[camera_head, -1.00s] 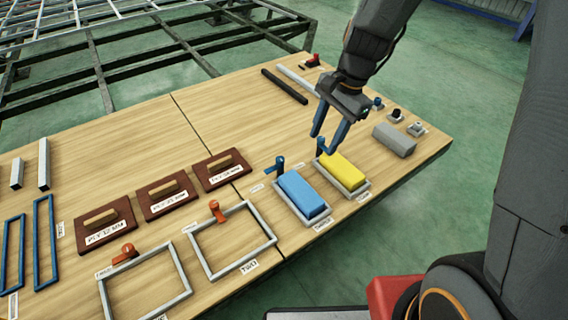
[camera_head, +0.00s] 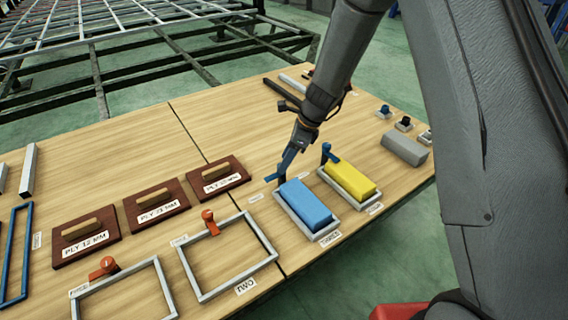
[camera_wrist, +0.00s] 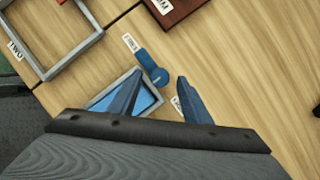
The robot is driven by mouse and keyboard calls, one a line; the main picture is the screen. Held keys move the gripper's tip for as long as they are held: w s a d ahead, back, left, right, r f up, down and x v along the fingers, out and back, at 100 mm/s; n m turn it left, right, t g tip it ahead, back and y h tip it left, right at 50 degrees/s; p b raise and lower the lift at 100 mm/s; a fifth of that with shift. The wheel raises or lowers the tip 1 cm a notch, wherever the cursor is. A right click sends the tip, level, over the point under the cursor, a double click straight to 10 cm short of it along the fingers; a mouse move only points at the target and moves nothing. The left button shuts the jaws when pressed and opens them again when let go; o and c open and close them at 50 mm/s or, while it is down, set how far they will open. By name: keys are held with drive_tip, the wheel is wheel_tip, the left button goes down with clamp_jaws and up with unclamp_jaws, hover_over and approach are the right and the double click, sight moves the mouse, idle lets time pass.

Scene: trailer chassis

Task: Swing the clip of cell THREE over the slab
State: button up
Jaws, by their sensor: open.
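Cell THREE's blue slab (camera_head: 303,203) lies in a grey frame (camera_head: 327,235) near the table's front edge; part of it shows in the wrist view (camera_wrist: 146,99). Its blue clip (camera_head: 275,177) sits at the frame's far corner, its arm turned away from the slab. In the wrist view the clip (camera_wrist: 148,62) has a round pivot end. My gripper (camera_wrist: 160,80) is open, its blue fingers on either side of the pivot end; contact cannot be told. In the head view my gripper (camera_head: 284,166) partly hides the clip.
The yellow slab (camera_head: 350,180) stands right of the blue one, with its upright blue clip (camera_head: 326,153) close to my gripper. Empty frame TWO (camera_head: 222,290) and brown ply blocks (camera_head: 218,175) lie left. A grey block (camera_head: 404,149) is at the right edge.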

drive_tip(key=shift+x, duration=0.8)
drive_tip(key=c, duration=1)
